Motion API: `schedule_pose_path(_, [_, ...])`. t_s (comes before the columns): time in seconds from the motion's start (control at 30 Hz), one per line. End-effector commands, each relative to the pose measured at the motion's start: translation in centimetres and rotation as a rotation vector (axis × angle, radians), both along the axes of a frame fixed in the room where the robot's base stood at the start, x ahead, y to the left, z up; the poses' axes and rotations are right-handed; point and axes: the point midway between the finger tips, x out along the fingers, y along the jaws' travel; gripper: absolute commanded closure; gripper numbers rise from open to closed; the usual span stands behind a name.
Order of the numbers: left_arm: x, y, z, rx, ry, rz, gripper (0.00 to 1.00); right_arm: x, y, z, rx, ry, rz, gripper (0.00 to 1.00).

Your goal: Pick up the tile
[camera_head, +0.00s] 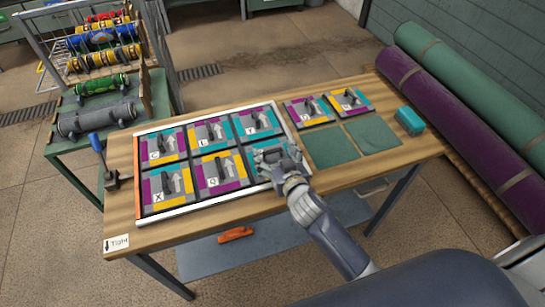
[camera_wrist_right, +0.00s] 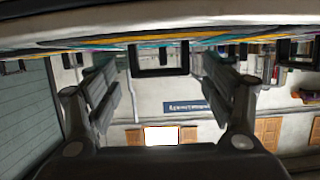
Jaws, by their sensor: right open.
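A white-rimmed tray (camera_head: 225,199) with an orange left edge lies on the wooden table. It holds two rows of coloured tiles with black handles and grey arrows, such as the Q tile (camera_head: 232,187) and the Y tile (camera_head: 267,129). My right gripper (camera_head: 270,158) is over the front right tile (camera_head: 262,177) and hides most of it. In the right wrist view my open right gripper (camera_wrist_right: 160,78) has a black handle (camera_wrist_right: 160,70) between its spread fingers, apart from both. My left gripper is not in view.
Two more tiles, the left one (camera_head: 309,112) and the right one (camera_head: 350,102), lie right of the tray. Two bare green squares (camera_head: 331,146) are in front of them. A teal block (camera_head: 410,121), a blue-handled tool (camera_head: 97,146) and rolled rugs (camera_head: 440,120) flank the table.

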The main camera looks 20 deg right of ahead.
Motion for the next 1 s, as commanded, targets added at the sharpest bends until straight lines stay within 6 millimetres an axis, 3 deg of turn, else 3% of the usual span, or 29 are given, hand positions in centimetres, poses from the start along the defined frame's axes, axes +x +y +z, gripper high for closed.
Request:
schedule_pose_path(0.13, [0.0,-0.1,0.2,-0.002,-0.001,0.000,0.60,1.6,0.1,-0.4,-0.001,0.000,0.000,0.25])
schedule_pose_path(0.43, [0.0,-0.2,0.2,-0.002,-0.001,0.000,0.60,1.9,0.1,-0.6,0.000,0.000,0.001,0.25])
schedule_pose_path(0.7, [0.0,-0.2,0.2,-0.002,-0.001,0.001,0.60,1.9,0.1,-0.6,0.000,0.000,0.001,0.83])
schedule_pose_path(1.0, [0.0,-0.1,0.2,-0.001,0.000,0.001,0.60,1.9,0.1,-0.5,0.000,0.000,0.001,0.83])
